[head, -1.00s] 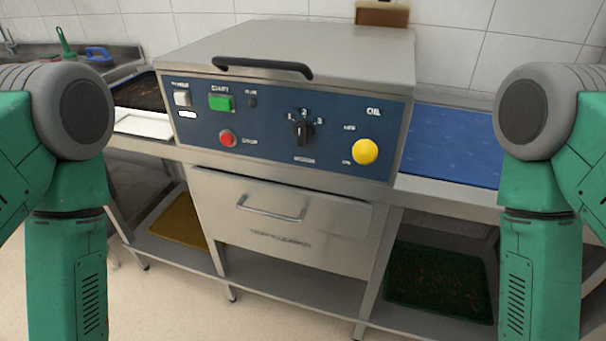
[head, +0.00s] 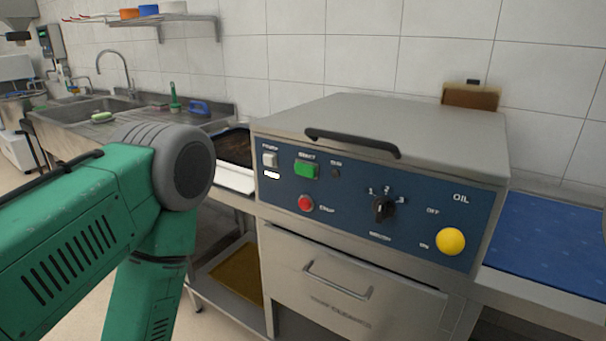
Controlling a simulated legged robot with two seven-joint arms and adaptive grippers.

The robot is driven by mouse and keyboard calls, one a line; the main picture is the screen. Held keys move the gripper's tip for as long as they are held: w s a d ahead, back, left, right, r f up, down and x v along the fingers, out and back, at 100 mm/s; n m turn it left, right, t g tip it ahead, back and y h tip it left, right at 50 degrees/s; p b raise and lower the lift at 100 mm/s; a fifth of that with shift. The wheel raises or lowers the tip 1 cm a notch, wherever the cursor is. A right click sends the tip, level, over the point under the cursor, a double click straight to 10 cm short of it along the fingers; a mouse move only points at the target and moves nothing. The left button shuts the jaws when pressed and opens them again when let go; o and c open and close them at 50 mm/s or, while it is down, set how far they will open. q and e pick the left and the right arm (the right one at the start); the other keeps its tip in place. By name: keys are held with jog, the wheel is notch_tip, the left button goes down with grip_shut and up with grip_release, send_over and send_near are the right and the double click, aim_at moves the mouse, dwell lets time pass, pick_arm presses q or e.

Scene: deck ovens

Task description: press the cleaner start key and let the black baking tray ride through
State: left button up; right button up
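The tray cleaner (head: 400,120) is a steel box with a blue control panel and a black lid handle. Its green start key (head: 306,170) is at the panel's upper left, above a red stop button (head: 305,203). A white power switch (head: 270,160) sits left of the start key. The black baking tray (head: 236,147) lies at the cleaner's left side, dark with residue, partly hidden by the cleaner. My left arm comes in from the left, in front of the left side of the bench; its gripper is out of frame. My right gripper is not in view.
A black dial (head: 383,209) and a yellow oil knob (head: 450,242) are on the panel's right. A blue mat (head: 545,238) covers the right-hand surface. A sink (head: 95,108) with a green brush (head: 174,98) stands at the back left. A drawer (head: 345,290) is below the panel.

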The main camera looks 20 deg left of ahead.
pick_arm(q)
jog(key=shift+d, duration=0.1)
grip_shut()
dwell(1.2)
